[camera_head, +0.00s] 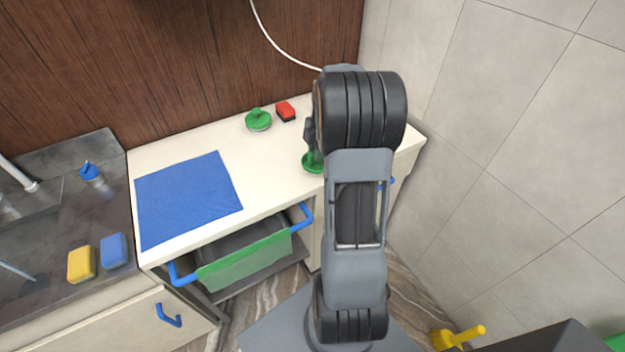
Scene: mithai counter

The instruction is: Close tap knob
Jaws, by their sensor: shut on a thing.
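A blue knob (89,169) tops a small pale upright fitting on the dark sink counter at the left; it looks like the tap knob. A pale spout (18,174) is partly in view at the left edge. My gripper (311,148) is far to the right of the knob, over the cream counter. It is shut on a green round-based object (313,164), low at the counter top. My arm hides part of the gripper, and I cannot tell whether the object touches the counter.
A second green object (258,121) and a red block (286,111) stand at the back. A blue cloth (188,195) lies on the cream counter (170,150). Yellow (81,265) and blue (114,251) sponges lie by the sink. An open green-fronted drawer (245,263) juts out below.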

